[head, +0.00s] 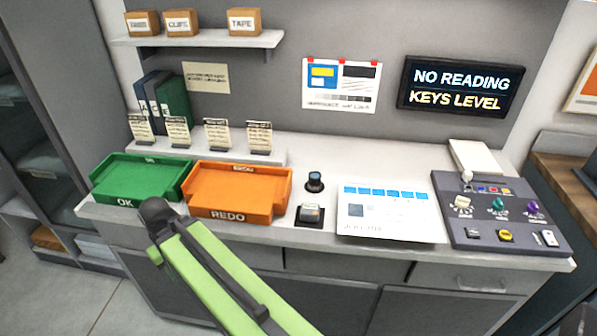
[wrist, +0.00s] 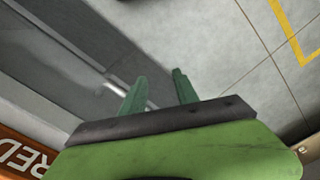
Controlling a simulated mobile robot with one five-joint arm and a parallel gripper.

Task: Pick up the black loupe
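A small black-based device (head: 309,215) stands just in front of the loupe. The orange tray (head: 236,213) and green OK tray (head: 127,200) are to the left. The printed sheet (head: 392,228) and a control panel (head: 480,240) are to the right. My green arm crosses the counter's front edge.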

